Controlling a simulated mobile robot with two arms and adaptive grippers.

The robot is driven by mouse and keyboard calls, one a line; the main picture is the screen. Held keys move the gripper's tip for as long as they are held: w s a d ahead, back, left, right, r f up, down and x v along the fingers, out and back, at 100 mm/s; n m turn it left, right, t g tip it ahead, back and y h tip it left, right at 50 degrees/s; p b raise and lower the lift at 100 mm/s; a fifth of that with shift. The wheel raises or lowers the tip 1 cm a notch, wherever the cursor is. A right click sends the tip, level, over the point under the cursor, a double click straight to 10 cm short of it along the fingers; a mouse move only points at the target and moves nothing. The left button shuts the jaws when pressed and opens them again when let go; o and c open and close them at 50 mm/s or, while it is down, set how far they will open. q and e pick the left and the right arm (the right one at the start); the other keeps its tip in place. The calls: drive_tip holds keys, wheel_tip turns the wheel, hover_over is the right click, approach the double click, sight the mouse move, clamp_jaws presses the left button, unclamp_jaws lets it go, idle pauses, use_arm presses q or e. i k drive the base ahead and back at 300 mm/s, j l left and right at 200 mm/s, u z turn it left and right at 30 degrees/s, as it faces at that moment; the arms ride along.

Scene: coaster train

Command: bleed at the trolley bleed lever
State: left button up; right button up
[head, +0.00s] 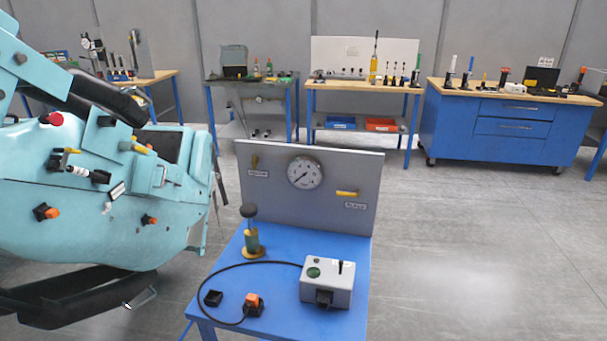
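A blue trolley (285,258) stands in the middle, with a grey upright panel (280,205) at its back. A yellow lever (347,193) lies roughly horizontal at the panel's right, above a small label (355,206). The labels are too small to read surely, so I cannot tell for certain which is the bleed lever. I see neither of my grippers in the head view.
A grey box with a green button (329,282), a dark-knobbed post (251,232), a black cable and an orange-topped block (253,304) are on the trolley top. A teal train car (80,200) fills the left. Workbenches line the back. Floor at right is clear.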

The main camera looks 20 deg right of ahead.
sight(358, 192)
drive_tip(key=i+j+z, duration=0.55)
drive_tip(key=j+z, duration=0.15)
drive_tip(key=j, duration=0.15)
drive_tip(key=i+j+z, duration=0.1)
drive_tip(key=j+z, duration=0.15)
